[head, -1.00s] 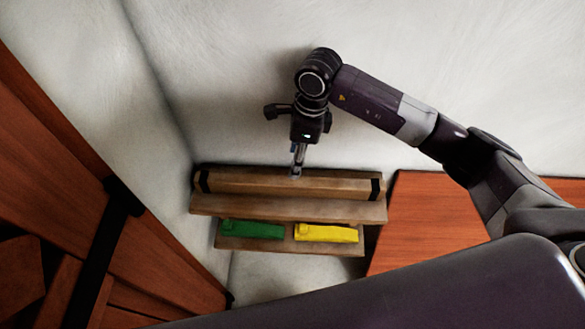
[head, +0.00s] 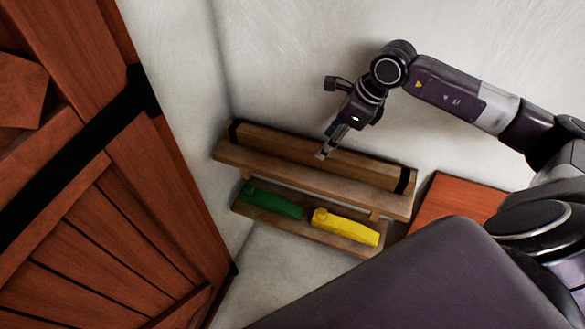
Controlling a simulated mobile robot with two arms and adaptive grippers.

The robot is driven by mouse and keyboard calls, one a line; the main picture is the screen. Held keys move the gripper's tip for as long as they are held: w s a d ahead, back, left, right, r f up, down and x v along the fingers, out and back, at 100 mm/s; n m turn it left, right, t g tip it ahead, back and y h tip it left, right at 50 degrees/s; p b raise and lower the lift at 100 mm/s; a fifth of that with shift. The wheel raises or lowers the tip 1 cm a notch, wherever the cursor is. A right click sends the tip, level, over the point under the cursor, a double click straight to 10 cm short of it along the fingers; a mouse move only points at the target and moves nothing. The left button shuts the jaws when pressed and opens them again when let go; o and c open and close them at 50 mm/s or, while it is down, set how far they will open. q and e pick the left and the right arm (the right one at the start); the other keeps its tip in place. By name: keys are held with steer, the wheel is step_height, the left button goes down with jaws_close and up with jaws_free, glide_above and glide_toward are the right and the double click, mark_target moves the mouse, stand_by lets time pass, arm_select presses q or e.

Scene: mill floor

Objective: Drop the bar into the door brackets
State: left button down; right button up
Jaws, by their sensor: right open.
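The wooden bar (head: 280,147), with a black band near each end, lies along the upper shelf (head: 262,170) against the pale wall. My right gripper (head: 323,154) is open and empty. Its fingertips point down at about the middle of the bar; whether they touch it I cannot tell. The red-brown plank door (head: 135,215) stands at the left, crossed by a black strap (head: 75,158) that ends in a black block (head: 144,90) at the door's edge. I cannot make out separate brackets. My left gripper is out of view.
A green object (head: 272,202) and a yellow object (head: 345,226) lie on the lower shelf board (head: 308,227). A red-brown wooden surface (head: 455,203) is right of the shelf. Pale floor shows between door and shelf.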

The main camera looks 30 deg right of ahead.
mark_target(316, 148)
steer(key=shift+w+a+f, duration=0.1)
steer(key=shift+w+f, duration=0.05)
steer(key=shift+f, duration=0.1)
steer(key=x, duration=0.3)
steer(key=shift+w+r+p, duration=0.15)
steer(key=shift+w+p, duration=0.1)
steer(key=shift+p, duration=0.1)
steer(key=x, duration=0.2)
steer(key=p+x, duration=0.1)
steer(key=x, duration=0.1)
steer(key=shift+w+d, duration=0.25)
steer(key=shift+w, duration=0.05)
steer(key=shift+f, duration=0.3)
jaws_close()
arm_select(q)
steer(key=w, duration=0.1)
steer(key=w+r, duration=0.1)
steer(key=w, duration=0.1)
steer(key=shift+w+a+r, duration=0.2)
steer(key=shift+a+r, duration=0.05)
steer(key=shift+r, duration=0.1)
arm_select(e)
steer(key=shift+w+r, duration=0.15)
